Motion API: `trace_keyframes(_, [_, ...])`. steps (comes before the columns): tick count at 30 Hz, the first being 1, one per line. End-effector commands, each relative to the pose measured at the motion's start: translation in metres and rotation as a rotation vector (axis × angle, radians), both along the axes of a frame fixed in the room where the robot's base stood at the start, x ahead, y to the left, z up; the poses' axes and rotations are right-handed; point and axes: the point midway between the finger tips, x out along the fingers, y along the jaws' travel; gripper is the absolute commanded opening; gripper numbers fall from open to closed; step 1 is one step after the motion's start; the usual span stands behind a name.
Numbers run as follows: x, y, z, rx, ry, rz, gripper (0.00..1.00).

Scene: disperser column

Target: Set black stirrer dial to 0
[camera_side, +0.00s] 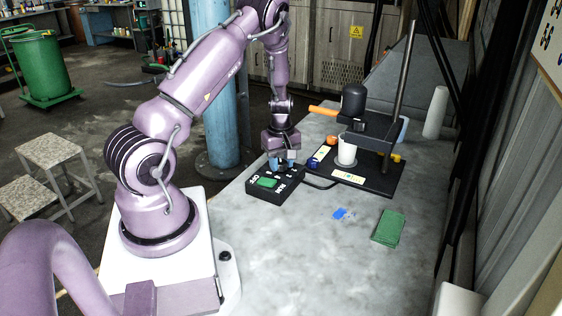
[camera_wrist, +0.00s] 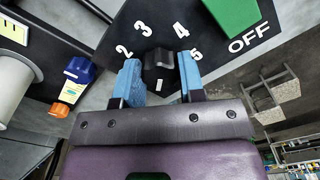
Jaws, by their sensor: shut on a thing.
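A black control box (camera_side: 262,206) with a green switch (camera_side: 267,182) sits on the bench. My gripper (camera_side: 283,163) is over its far end. In the wrist view, the black stirrer dial (camera_wrist: 159,68) is between the two blue fingers of my gripper (camera_wrist: 160,75), which are shut on its sides. A small white mark shows on the dial's lower side, towards the gripper body. The numbers 2, 3, 4 and 5 are printed around it, and OFF stands near the green switch (camera_wrist: 232,15). The 0 is hidden from the wrist view.
The disperser stand (camera_side: 385,125), with a black motor (camera_side: 354,100) and orange handle (camera_side: 323,111), is right of the box. A white beaker (camera_side: 347,150) stands on its base. A cable runs from the box to the stand. A green cloth (camera_side: 389,228) lies on the bench's right.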

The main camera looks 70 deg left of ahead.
Motion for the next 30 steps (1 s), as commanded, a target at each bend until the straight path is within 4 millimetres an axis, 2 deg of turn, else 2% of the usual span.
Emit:
trace_keyframes(10, [0.001, 0.001, 0.001, 0.001, -0.003, 0.006, 0.13])
trace_keyframes(11, [0.001, 0.001, 0.001, 0.001, -0.003, 0.006, 0.43])
trace_keyframes(13, [0.001, 0.001, 0.001, 0.001, -0.003, 0.006, 0.59])
trace_keyframes(14, [0.001, 0.0, 0.001, 0.001, -0.003, 0.005, 0.62])
trace_keyframes(23, [0.0, 0.0, 0.003, 0.001, -0.002, 0.003, 0.62])
trace_keyframes(26, [0.001, 0.001, 0.012, 0.002, -0.003, 0.002, 0.62])
trace_keyframes(30, [0.002, 0.001, 0.039, 0.004, -0.005, 0.002, 0.62])
